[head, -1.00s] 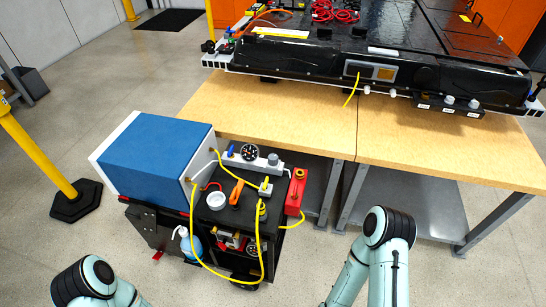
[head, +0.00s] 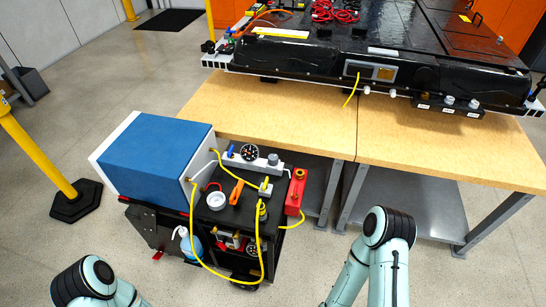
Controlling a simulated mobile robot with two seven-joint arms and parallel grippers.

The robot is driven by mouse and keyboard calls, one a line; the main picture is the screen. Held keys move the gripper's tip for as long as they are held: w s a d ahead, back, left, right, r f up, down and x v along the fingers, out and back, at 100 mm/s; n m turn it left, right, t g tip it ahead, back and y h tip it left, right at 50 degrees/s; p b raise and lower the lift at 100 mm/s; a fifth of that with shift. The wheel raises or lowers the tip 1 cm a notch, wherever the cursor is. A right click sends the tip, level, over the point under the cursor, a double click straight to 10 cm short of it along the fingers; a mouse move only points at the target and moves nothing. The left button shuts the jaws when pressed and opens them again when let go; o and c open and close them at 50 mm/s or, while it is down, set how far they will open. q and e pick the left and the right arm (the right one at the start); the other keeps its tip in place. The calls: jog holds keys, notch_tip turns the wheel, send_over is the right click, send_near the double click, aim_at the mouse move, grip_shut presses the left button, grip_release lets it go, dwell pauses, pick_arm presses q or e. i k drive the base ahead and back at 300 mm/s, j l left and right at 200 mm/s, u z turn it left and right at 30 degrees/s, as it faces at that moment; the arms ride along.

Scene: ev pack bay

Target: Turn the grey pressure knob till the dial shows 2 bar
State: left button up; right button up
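The grey pressure knob (head: 273,159) sits at the right end of a light grey block on the black cart. The round black-faced dial (head: 249,152) is on the same block, left of the knob. Its needle and numbers are too small to read. A blue lever stands left of the dial. My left arm shows at the bottom left and my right arm at the bottom right, right of the cart. Neither gripper is in the picture, and nothing of mine touches the knob.
A blue-topped box (head: 155,150) fills the cart's left side. A yellow hose (head: 193,235) loops over the cart's front. The wooden bench (head: 420,150) with the battery pack is behind.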

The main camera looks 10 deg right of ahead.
aim_at(273, 158)
jog(key=l+u, duration=0.1)
jog(key=u, duration=0.25)
jog(key=l+u, duration=0.15)
jog(key=u, duration=0.25)
jog(key=l+u, duration=0.15)
jog(key=u, duration=0.2)
jog(key=l+u, duration=0.35)
jog(key=l, duration=0.15)
jog(key=k+l+u, duration=0.1)
jog(key=l+u, duration=0.25)
jog(key=l, duration=0.15)
jog(key=k+l+u, duration=0.1)
jog(key=l, duration=0.25)
jog(key=k+l, duration=0.15)
jog(key=l, duration=0.15)
jog(key=k+l+u, duration=0.15)
jog(key=l, duration=0.2)
